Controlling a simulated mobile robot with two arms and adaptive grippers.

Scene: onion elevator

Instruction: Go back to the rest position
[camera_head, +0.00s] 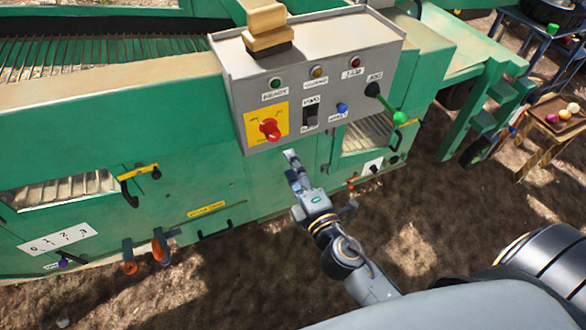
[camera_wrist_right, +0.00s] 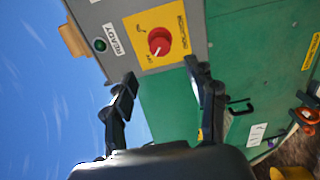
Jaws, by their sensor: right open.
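My right gripper (camera_head: 291,156) is in front of the green machine, just below the grey control box (camera_head: 318,50) in the head view. In the right wrist view its two fingers (camera_wrist_right: 161,75) stand apart with nothing between them. The red rotary switch (camera_head: 270,128) on its yellow plate is above and left of the gripper in the head view. In the wrist view the switch (camera_wrist_right: 159,41) shows beyond the fingertips. Whether a fingertip touches the machine, I cannot tell. My left gripper is not in view.
The green machine (camera_head: 190,180) fills the left and middle, with a yellow handle (camera_head: 138,172) and orange hooks (camera_head: 160,248) on its front. A green-knobbed lever (camera_head: 399,118) sticks out of the box. Brown ground in front is open.

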